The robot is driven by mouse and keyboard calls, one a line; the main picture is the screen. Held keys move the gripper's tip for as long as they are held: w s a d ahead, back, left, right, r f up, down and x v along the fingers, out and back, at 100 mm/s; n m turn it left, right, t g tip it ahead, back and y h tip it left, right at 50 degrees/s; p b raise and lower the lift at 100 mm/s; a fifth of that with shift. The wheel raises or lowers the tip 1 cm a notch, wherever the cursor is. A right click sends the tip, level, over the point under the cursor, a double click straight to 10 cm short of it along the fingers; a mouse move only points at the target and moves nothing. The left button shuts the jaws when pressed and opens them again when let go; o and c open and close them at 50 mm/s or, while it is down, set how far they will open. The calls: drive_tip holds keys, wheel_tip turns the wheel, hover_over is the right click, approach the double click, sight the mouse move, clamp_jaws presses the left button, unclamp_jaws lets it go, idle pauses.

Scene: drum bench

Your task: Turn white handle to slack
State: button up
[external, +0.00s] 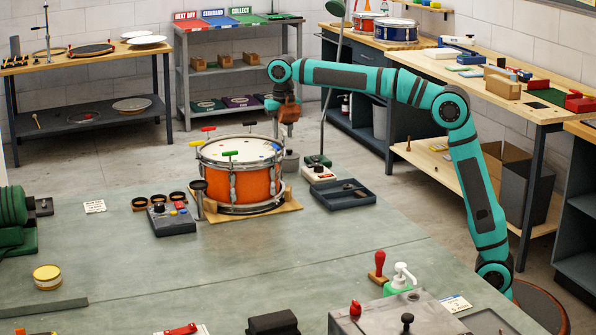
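An orange snare drum (240,190) with a pale head stands on a wooden board (290,206) on the bench. A small blue mark shows near the right rim, too small to make out. I cannot pick out a white handle for certain. My gripper (286,112) hangs above and behind the drum's right rear side, apart from it. Its fingers are too small and dark to tell whether they are open.
A dark control box (171,220) and several round dark rings stand left of the drum. A dark tray (343,196) and a white-topped box (318,174) stand to its right. A tall thin green lamp pole (331,85) rises behind.

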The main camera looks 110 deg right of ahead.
sight(283, 130)
idle(0.5)
wheel_tip(283, 130, up, 17)
drive_tip(key=shift+r, duration=0.15)
idle(0.5)
idle(0.4)
